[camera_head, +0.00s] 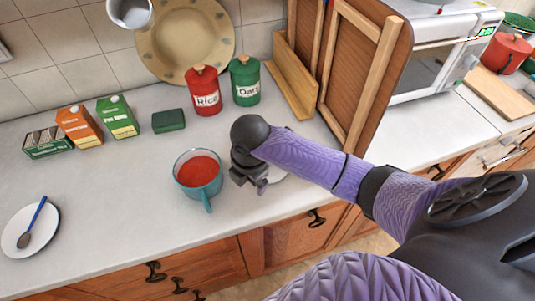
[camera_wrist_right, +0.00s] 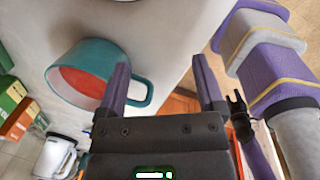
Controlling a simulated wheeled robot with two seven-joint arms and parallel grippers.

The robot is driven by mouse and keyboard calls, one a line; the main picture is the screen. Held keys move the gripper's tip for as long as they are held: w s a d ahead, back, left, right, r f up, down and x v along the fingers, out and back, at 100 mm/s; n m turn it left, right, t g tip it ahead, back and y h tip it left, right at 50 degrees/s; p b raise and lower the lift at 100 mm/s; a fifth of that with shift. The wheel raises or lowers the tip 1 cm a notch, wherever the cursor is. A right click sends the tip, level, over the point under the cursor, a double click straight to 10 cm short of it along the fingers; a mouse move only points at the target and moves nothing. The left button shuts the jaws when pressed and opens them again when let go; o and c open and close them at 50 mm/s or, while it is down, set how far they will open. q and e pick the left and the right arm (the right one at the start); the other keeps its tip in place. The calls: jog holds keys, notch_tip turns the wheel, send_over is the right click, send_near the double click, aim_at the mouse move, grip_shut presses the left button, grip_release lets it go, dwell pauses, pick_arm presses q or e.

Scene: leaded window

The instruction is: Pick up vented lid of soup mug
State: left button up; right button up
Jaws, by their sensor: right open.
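The teal soup mug (camera_head: 198,174) stands upright on the counter, full of red soup and uncovered, its handle toward the front edge. A pale round piece (camera_head: 277,174), probably the vented lid, lies on the counter just right of the mug, mostly hidden by my right gripper (camera_head: 254,182). Its vents cannot be made out. My right gripper is over the counter between mug and pale piece. In the right wrist view its fingers (camera_wrist_right: 160,75) are apart with nothing between them, and the mug (camera_wrist_right: 95,75) is at the left, its handle close to one finger. My left gripper does not show.
Red (camera_head: 204,91) and green (camera_head: 245,81) canisters and a green block (camera_head: 168,121) stand behind. Boxes (camera_head: 80,126) are at left, a plate with a spoon (camera_head: 30,229) front left. A wooden rack (camera_head: 350,75) and microwave (camera_head: 440,50) stand right.

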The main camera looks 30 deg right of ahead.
jog(key=w+d+r+n, duration=0.1)
jog(key=d, duration=0.1)
jog(key=w+d+r+n+h, duration=0.1)
jog(key=w+d, duration=0.1)
jog(key=d, duration=0.1)
jog(key=w+d+r+n, duration=0.1)
jog(key=w+d+r, duration=0.1)
jog(key=shift+w+d+r+g, duration=0.1)
jog(key=shift+d+g, duration=0.2)
jog(key=shift+d, duration=0.05)
jog(key=shift+h, duration=0.3)
jog(key=f+b, duration=0.1)
jog(key=f, duration=0.2)
jog(key=f+b, duration=0.1)
jog(key=f, duration=0.2)
jog(key=w+f+b, duration=0.1)
jog(key=f, duration=0.2)
jog(key=shift+d+f, duration=0.25)
jog(key=shift+d, duration=0.1)
jog(key=shift+s+n, duration=0.1)
jog(key=shift+n, duration=0.2)
jog(key=shift+r, duration=0.1)
grip_shut()
